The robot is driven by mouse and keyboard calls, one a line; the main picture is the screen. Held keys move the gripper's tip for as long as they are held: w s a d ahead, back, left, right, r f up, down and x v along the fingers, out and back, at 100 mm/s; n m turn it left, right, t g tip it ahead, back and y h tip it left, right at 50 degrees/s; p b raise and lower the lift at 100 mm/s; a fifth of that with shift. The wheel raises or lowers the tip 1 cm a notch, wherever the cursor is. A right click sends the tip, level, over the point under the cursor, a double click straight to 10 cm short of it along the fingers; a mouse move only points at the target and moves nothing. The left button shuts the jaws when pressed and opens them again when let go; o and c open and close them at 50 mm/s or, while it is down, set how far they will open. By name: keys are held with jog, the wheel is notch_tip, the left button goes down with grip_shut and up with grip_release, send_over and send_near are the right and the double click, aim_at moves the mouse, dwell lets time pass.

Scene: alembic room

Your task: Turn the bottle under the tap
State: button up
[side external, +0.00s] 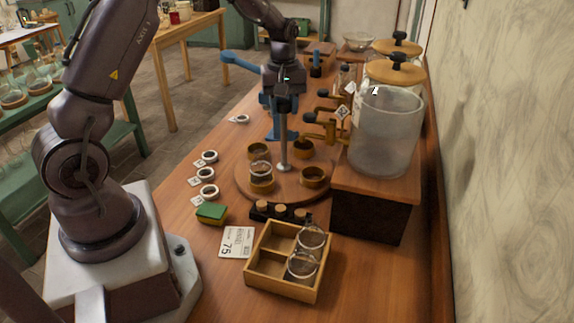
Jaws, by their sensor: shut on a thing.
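A round wooden turntable (242,185) stands on the bench with a metal post (283,150) at its middle and several brass ring holders around it. A glass bottle (261,171) stands in the front ring holder; the other holders look empty. My gripper (284,98) is above the turntable, shut on the dark knob at the top of the post; its fingertips are small and partly hidden. Brass taps (320,120) stick out left from the large glass jars (386,130), over the turntable's back right side. The bottle is in front of the taps, not below them.
A wooden crate (252,270) with glass bottles is in front, beside a dark rack of corks (280,211). A green sponge (212,212), a "75" card (236,242) and several small labelled rings (208,174) lie left. A blue lever device (240,62) stands behind.

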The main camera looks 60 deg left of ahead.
jog(key=shift+n, duration=0.4)
jog(key=n, duration=0.3)
jog(key=shift+n, duration=1.5)
